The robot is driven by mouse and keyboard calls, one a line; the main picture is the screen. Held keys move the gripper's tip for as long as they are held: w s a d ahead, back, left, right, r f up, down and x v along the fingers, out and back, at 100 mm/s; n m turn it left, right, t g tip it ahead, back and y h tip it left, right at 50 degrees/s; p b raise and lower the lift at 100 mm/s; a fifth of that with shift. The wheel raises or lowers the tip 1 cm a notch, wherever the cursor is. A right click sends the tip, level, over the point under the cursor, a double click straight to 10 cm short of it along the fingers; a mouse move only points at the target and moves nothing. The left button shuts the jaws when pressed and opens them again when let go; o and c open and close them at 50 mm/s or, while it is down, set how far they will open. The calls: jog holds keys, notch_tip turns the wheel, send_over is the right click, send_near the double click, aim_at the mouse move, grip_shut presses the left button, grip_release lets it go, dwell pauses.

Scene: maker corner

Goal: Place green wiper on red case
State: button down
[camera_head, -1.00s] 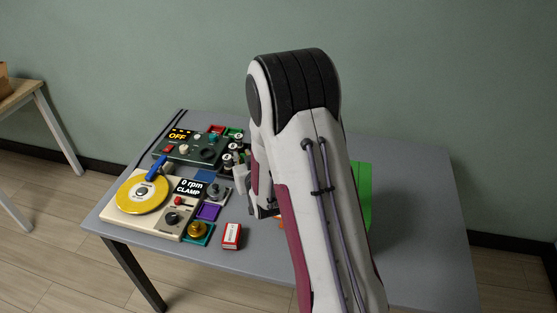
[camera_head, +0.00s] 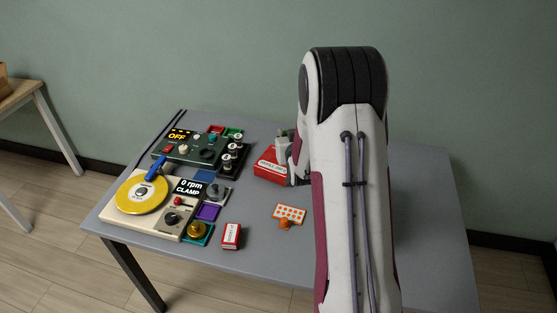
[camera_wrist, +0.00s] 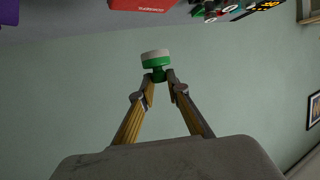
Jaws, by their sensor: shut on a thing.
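The green wiper (camera_wrist: 158,68), green with a pale end, shows in the wrist view between my fingertips. My gripper (camera_wrist: 159,79) is shut on it. The red case (camera_head: 269,167) stands on the table in the head view, left of my arm and partly covered by it. The red case also shows at the top edge of the wrist view (camera_wrist: 142,4), apart from the wiper.
The grey table (camera_head: 255,275) holds an orange dotted piece (camera_head: 289,214) and a small red-and-white box (camera_head: 231,236) in front of the case. A yellow-disc machine (camera_head: 142,194) and a dark control box (camera_head: 190,150) stand at left. The front middle is clear.

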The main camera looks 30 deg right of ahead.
send_over(286, 170)
jog(key=shift+w+f, duration=0.1)
jog(key=shift+f, duration=2.8)
jog(key=shift+f, duration=2.05)
jog(key=shift+f, duration=0.1)
jog(key=c, duration=2)
grip_release()
jog(key=shift+o, duration=0.2)
jog(key=v, duration=1.2)
